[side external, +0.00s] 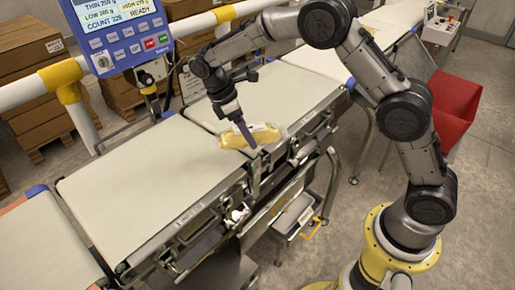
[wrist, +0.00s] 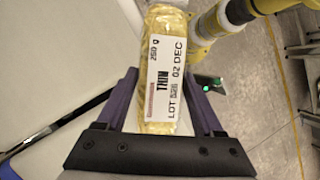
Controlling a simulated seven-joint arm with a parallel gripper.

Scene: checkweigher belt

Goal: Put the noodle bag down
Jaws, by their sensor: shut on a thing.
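The noodle bag (side external: 237,137) is a clear pack of yellow noodles with a white label. In the wrist view the noodle bag (wrist: 151,107) lies lengthwise between the two purple fingers, its label reading THIN, 250 g and a lot line. My gripper (side external: 246,138) points down and is shut on the bag near the right edge of the belt. In the wrist view my gripper (wrist: 164,100) has a finger on each side of the bag. I cannot tell whether the bag touches the belt (side external: 150,170) below it.
A blue display panel (side external: 122,28) stands at the belt's far side, reading READY. Stacked boxes (side external: 35,85) are behind the white and yellow rail. A red bin (side external: 455,105) is at the right. A grey tray (side external: 297,215) sits below the belt's near side. The front belt is clear.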

